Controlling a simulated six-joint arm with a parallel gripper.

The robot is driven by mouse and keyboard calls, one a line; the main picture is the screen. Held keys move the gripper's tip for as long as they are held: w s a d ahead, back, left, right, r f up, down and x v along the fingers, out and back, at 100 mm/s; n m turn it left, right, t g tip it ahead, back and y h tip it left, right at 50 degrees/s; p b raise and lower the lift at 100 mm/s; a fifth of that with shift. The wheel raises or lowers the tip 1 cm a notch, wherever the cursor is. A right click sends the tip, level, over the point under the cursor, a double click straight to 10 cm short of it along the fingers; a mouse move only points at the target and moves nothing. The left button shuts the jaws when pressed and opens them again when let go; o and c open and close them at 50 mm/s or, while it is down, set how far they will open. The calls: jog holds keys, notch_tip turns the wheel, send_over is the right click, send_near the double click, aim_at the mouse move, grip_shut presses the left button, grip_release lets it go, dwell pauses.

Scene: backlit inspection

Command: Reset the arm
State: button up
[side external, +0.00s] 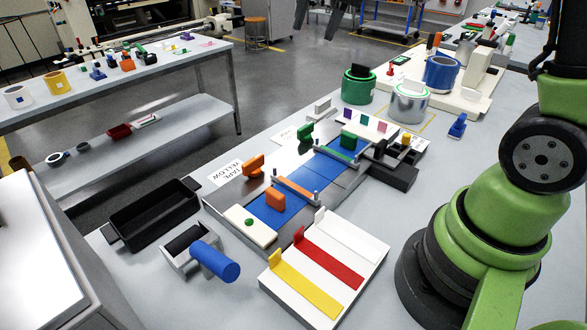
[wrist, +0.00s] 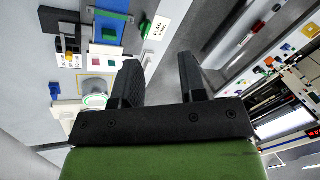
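My gripper (wrist: 159,78) shows in the wrist view with its two dark fingers spread apart and nothing between them. It is well above the bench, and floor and a grey strip show beyond the fingers. The task names no object. A blue track (side external: 315,178) with orange and green blocks lies on the bench, away from my arm's base.
A white board with yellow, red and white strips (side external: 330,258) lies near my base. A black tray (side external: 152,213) and a blue cylinder (side external: 215,260) are at the front left. Green (side external: 358,86), silver (side external: 409,102) and blue (side external: 441,73) cans stand at the back. Bench (side external: 375,205) before my base is clear.

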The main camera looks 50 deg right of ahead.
jog(key=s+a+n+t, duration=0.1)
jog(key=s+a+n, duration=0.2)
jog(key=s, duration=0.5)
jog(key=s+a+n+t+y, duration=0.1)
jog(key=s+a+n+t, duration=0.1)
jog(key=s, duration=0.7)
jog(key=shift+a+r+n+t, duration=0.25)
jog(key=shift+a+n, duration=0.2)
jog(key=shift+n, duration=0.65)
